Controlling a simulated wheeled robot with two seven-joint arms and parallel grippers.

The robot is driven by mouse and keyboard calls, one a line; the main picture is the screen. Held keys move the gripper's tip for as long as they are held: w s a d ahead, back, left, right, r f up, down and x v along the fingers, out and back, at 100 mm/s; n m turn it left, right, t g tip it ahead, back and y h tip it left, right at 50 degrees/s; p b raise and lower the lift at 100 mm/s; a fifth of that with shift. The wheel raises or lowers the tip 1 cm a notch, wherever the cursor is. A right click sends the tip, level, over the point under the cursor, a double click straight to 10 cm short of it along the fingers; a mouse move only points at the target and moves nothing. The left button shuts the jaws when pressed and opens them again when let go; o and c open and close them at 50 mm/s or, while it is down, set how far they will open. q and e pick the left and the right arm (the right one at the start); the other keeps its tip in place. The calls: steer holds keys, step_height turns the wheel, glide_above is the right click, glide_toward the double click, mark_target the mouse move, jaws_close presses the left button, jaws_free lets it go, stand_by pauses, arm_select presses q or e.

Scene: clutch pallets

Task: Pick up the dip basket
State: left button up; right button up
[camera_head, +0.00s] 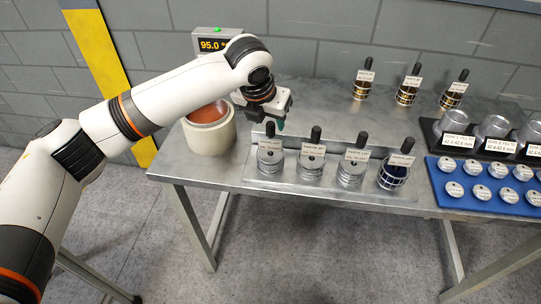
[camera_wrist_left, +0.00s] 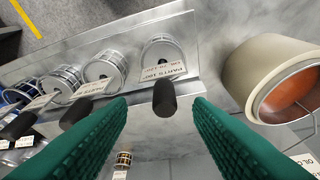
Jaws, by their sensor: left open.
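Several wire dip baskets with upright black handles and white tags stand in a row along the front of the metal table. The leftmost basket (camera_head: 270,160) is nearest my left gripper (camera_head: 281,122), which is open and empty just above and behind its handle. In the left wrist view, that basket (camera_wrist_left: 161,51) lies ahead, with its black handle (camera_wrist_left: 165,98) appearing between the open green fingers. I cannot tell the exact gap, but the fingers do not close on it. The rightmost front basket (camera_head: 394,175) is dark blue inside. My right gripper is not in view.
A cream round pot (camera_head: 209,136) with an orange-brown inside stands left of the row, near a display (camera_head: 213,44) reading 95.0. Several brass-coloured baskets (camera_head: 407,94) stand at the back. A blue tray (camera_head: 478,198) of metal discs is at right. The table's middle is clear.

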mark_target(270, 123)
arm_select(q)
steer(key=x, duration=0.3)
steer(key=p+x, duration=0.1)
steer(key=x, duration=0.1)
steer(key=shift+w+a, duration=0.15)
steer(key=shift+w, duration=0.15)
steer(key=shift+c, duration=0.5)
jaws_close()
stand_by(0.5)
steer(key=shift+w+r, duration=0.1)
steer(key=shift+r, duration=0.25)
steer(key=shift+w+f, duration=0.1)
